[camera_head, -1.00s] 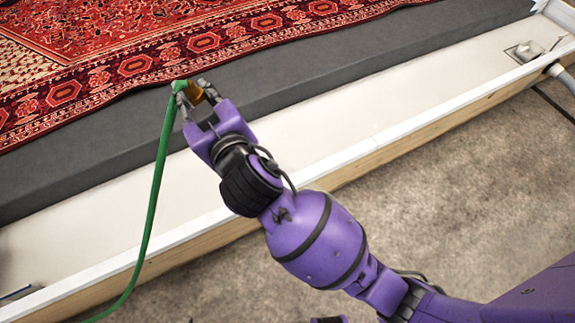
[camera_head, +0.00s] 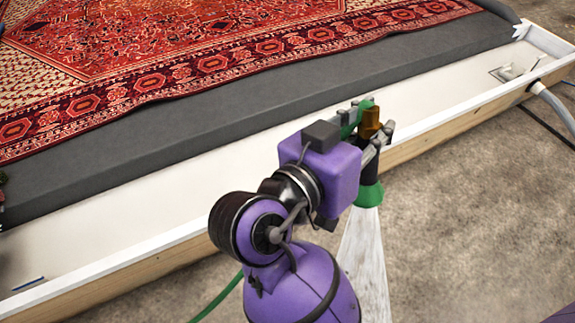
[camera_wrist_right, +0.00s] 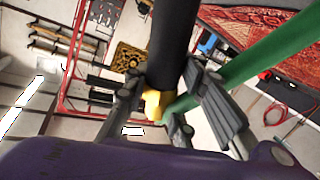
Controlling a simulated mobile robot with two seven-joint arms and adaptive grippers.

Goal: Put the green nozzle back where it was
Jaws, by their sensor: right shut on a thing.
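The green nozzle (camera_head: 369,194) has a green tip, a black barrel and a brass-coloured part. My right gripper (camera_head: 368,123) is shut on it near the brass part and holds it in the air at the pit's near wall. The nozzle points down, and a white spray (camera_head: 364,265) comes from its tip over the floor side. In the right wrist view the black barrel (camera_wrist_right: 174,45) and brass part (camera_wrist_right: 155,103) sit between the fingers. The green hose (camera_head: 217,298) shows at lower left, partly hidden by my arm. My left gripper is not in view.
A red patterned rug (camera_head: 190,60) lies on a dark grey platform (camera_head: 240,115) in the pit. The white, wood-sided pit wall (camera_head: 440,125) runs diagonally. A grey pipe (camera_head: 555,108) leaves its right end. The concrete floor (camera_head: 480,220) at right is clear.

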